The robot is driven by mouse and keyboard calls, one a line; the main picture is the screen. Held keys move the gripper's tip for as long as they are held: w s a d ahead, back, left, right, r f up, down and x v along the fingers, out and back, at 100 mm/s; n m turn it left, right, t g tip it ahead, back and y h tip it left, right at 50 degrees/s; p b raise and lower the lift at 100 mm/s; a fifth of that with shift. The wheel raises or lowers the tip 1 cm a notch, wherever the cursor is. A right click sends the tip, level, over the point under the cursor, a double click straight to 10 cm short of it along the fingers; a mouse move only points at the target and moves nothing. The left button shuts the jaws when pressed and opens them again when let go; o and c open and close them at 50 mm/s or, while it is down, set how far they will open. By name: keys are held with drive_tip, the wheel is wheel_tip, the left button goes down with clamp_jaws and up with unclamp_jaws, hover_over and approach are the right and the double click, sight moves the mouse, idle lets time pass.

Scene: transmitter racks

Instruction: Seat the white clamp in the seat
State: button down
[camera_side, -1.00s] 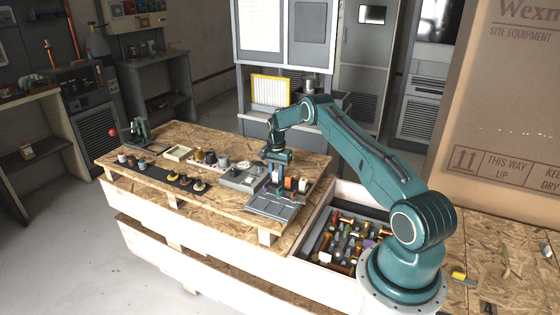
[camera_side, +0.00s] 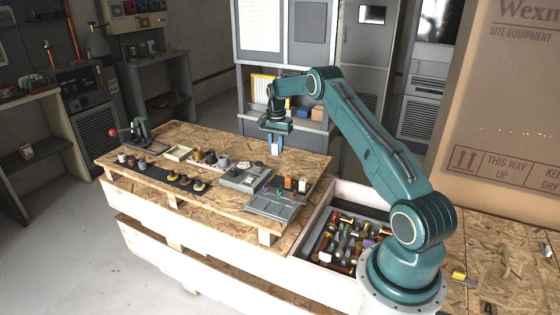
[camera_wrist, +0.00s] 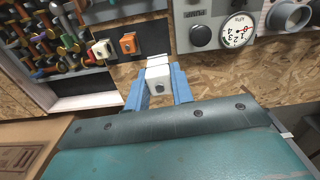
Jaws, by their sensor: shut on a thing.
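My gripper (camera_wrist: 158,76) is shut on the white clamp (camera_wrist: 159,86), a small white block with a dark round spot, held between two blue fingers. The grey tray (camera_side: 272,208) with small parts stands nearer the camera, below and apart from the gripper. I cannot tell which spot is the seat.
A grey gauge box (camera_side: 240,178) stands left of the tray; its dial (camera_wrist: 236,31) shows in the wrist view. An orange block (camera_wrist: 129,43) and another white block (camera_wrist: 100,49) sit close together. A bin (camera_side: 345,238) of bolts stands right. The bench's far right is clear.

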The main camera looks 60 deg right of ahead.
sight(276, 143)
wheel_tip(276, 143, up, 8)
drive_tip(key=shift+f, duration=0.1)
drive_tip(key=shift+a, duration=0.15)
idle(0.7)
drive_tip(key=s+a+r, duration=0.1)
drive_tip(key=s+a, duration=0.2)
drive_tip(key=a, duration=0.5)
drive_tip(key=s+a+r, duration=0.1)
drive_tip(key=s+a, duration=0.2)
drive_tip(key=a, duration=0.6)
drive_tip(key=shift+m, duration=0.4)
drive_tip(key=f, duration=1.6)
drive_tip(key=shift+d, duration=0.3)
drive_tip(key=shift+f, duration=2.15)
drive_tip(key=shift+f, duration=0.55)
